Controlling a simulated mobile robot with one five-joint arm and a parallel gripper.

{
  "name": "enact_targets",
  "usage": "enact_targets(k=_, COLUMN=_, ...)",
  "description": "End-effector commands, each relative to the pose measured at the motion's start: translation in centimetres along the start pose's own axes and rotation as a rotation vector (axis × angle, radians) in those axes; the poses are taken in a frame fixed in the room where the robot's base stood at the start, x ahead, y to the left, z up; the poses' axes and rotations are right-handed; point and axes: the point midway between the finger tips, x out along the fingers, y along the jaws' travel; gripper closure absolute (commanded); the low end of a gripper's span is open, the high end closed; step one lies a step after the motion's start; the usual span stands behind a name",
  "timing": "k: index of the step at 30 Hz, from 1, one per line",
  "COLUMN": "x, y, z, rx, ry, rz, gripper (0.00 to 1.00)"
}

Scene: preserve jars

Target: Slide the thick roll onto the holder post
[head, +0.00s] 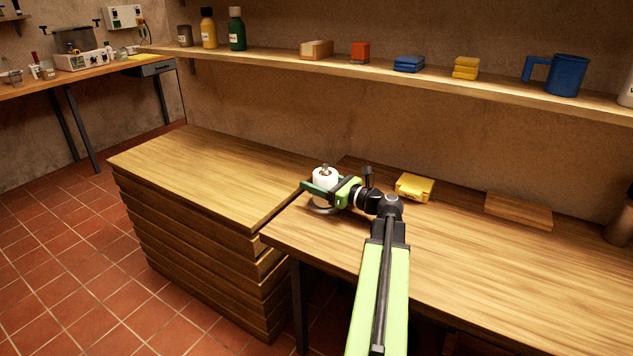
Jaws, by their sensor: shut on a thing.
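The thick white roll (325,177) is at the left end of the long wooden table. My gripper (322,189) is shut on it, with a green finger across its near side. A short dark tip of the holder post (324,167) shows above the top of the roll, so the roll appears to be around the post. A pale round base (322,210) shows below the roll and fingers. The post's lower part and the gap between roll and base are hidden by the gripper.
A yellow box (414,187) stands just right of my gripper, and a wooden block (518,211) lies farther right. A stack of wooden boards (200,170) adjoins the table on the left. A wall shelf (290,62) holds bottles, sponges and a blue mug (566,75). The table's front right is clear.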

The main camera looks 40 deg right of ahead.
Motion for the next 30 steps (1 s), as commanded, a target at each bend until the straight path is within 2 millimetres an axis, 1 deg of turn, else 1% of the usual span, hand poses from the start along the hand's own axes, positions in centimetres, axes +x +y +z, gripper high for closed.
enact_targets(k=7, x=0.0, y=0.0, z=-0.4, rx=0.0, ry=0.0, rz=0.0, gripper=0.63)
enact_targets(k=8, x=0.0, y=0.0, z=-0.3, rx=0.0, ry=0.0, rz=0.0, gripper=0.3)
enact_targets(k=12, x=0.0, y=0.0, z=-0.2, rx=0.0, ry=0.0, rz=0.0, gripper=0.12)
enact_targets(k=13, x=0.0, y=0.0, z=-0.2, rx=0.0, ry=0.0, rz=0.0, gripper=0.09)
enact_targets(k=23, x=-0.3, y=0.0, z=-0.2, rx=0.0, ry=0.0, rz=-0.001, gripper=0.09)
enact_targets(k=26, x=-1.5, y=0.0, z=-0.2, rx=0.0, ry=0.0, rz=-0.001, gripper=0.09)
enact_targets(k=29, x=-3.9, y=0.1, z=-0.2, rx=0.0, ry=0.0, rz=-0.003, gripper=0.09)
enact_targets(k=30, x=-5.0, y=0.0, z=-0.2, rx=0.0, ry=0.0, rz=-0.005, gripper=0.09)
